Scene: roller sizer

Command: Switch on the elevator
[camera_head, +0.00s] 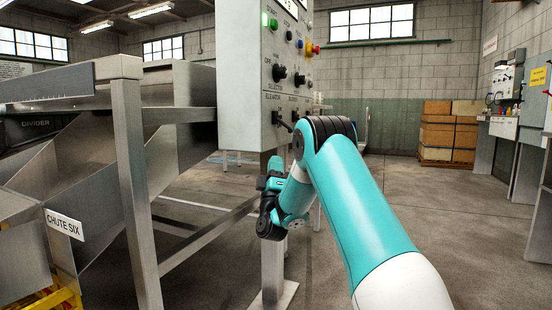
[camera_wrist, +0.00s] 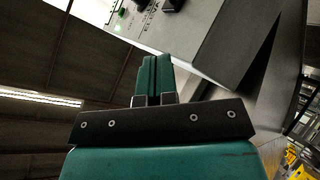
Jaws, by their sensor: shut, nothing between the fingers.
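The grey control box (camera_head: 238,75) hangs at upper centre in the head view. The label ELEVATOR (camera_head: 272,96) is low on its front face, with a small dark switch lever (camera_head: 281,121) below it. I cannot tell which way the lever is set. My gripper (camera_head: 273,164) is below the box, fingers pointing up, apart from the lever in the head view. In the wrist view my gripper's teal fingers (camera_wrist: 155,74) are shut together and empty, and the box (camera_wrist: 205,32) is beyond them.
The steel machine frame (camera_head: 130,180) is left; open floor (camera_head: 430,215) lies right.

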